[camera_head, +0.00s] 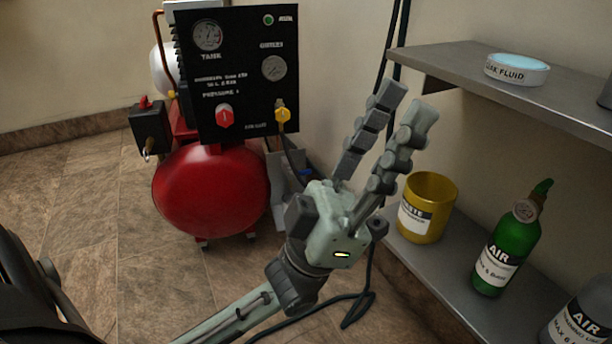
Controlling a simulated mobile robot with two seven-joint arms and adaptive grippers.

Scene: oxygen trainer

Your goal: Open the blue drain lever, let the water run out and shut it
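The red compressor tank (212,188) stands on the floor at left centre. A small blue piece (306,172), possibly the drain lever, shows just behind my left gripper, to the right of the tank. It is mostly hidden and too small to tell its position. My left gripper (403,103) is in front of the compressor and the shelf, with its long fingers stretched up and to the right. The fingers are spread and hold nothing. No running water can be seen. My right gripper is not in view.
The shelf unit (455,62) at right holds a yellow container (428,207) and green bottle (507,245).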

